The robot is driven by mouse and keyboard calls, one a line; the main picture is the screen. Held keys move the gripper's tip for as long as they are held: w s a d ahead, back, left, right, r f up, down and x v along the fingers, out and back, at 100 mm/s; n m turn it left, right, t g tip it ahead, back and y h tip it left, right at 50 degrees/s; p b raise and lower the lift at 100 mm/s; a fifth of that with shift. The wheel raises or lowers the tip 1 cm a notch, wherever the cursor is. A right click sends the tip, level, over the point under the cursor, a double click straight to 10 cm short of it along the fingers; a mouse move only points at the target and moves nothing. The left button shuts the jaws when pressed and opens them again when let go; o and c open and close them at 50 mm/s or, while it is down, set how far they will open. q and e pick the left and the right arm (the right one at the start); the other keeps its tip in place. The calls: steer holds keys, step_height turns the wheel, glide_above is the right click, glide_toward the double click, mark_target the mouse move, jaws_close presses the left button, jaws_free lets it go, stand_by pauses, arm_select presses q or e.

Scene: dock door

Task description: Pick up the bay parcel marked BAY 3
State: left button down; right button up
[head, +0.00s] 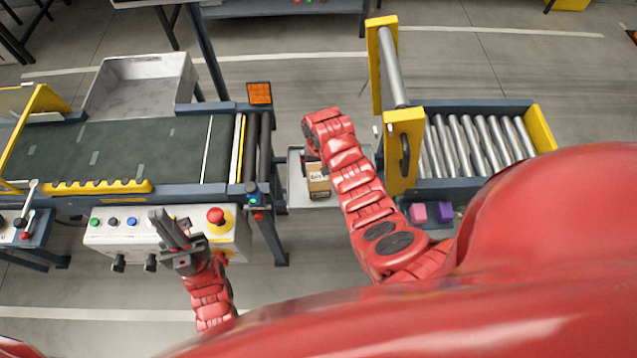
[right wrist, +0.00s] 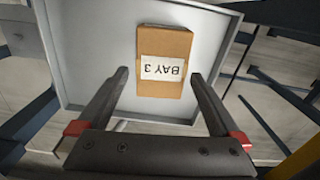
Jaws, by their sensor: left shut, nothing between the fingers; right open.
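The bay parcel (right wrist: 164,62) is a small brown box with a white label reading BAY 3, upside down in the right wrist view. It lies on a grey tray (right wrist: 80,72). In the head view the parcel (head: 318,182) shows partly beside my right arm, on the tray (head: 297,188) between the two conveyors. My right gripper (right wrist: 158,82) is open, its fingers pointing toward the parcel's near end; I cannot tell whether they touch it. My left gripper (head: 169,228) is shut and empty, over the control box (head: 112,232).
A green belt conveyor (head: 130,152) stands at the left, with a grey bin (head: 138,90) behind it. A roller conveyor (head: 478,140) with a yellow gate (head: 404,150) stands at the right. Pink (head: 418,213) and purple (head: 444,211) blocks sit below it. A red button (head: 215,216) is near my left gripper.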

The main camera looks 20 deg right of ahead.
step_height(320, 180, down, 5)
steer(key=b, duration=0.3)
steer(key=shift+w+a+r, duration=0.1)
steer(key=shift+r, duration=0.2)
steer(key=shift+c, duration=1.1)
steer(key=c, duration=1.1)
steer(key=shift+r, duration=0.1)
